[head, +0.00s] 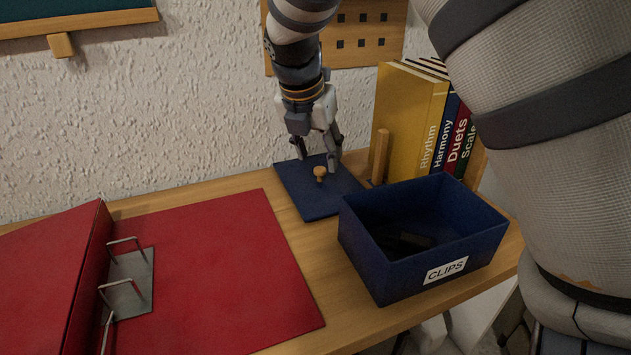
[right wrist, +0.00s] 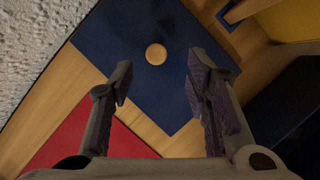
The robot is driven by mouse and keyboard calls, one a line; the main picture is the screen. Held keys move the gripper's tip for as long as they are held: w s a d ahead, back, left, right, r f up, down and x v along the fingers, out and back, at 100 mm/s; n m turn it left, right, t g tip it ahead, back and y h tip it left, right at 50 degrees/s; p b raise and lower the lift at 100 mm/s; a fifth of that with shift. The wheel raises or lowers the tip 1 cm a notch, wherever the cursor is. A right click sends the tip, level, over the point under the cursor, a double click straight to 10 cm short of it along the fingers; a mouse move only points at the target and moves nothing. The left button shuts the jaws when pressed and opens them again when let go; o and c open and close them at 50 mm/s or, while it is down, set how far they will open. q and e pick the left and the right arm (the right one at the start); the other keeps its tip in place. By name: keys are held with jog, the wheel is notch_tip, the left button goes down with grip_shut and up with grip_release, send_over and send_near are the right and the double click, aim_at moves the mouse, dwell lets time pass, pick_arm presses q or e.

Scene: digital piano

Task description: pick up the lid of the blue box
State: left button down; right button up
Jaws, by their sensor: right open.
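The blue lid (head: 315,199) lies flat on the wooden table, to the left of and behind the blue box. A round wooden knob (head: 320,173) stands up from its middle. The blue box (head: 385,264) is open at the top and has a CLIPS label. My right gripper (head: 318,162) is open and points down over the lid, close to the knob. In the right wrist view the lid (right wrist: 168,95) lies below the open fingers (right wrist: 158,90), and the knob (right wrist: 156,54) shows beyond the fingertips, between their lines. My left gripper is not in view.
An open red ring binder (head: 235,270) lies at the left of the table. Several upright books (head: 410,115) with a wooden holder (head: 380,156) stand behind the box. The wall is close behind the lid. Dark things lie inside the box.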

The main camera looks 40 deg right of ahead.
aim_at(320, 169)
jog(key=x, duration=0.5)
jog(key=shift+w+f+b, duration=0.1)
jog(key=shift+w+b, duration=0.05)
jog(key=shift+b, duration=0.15)
grip_shut()
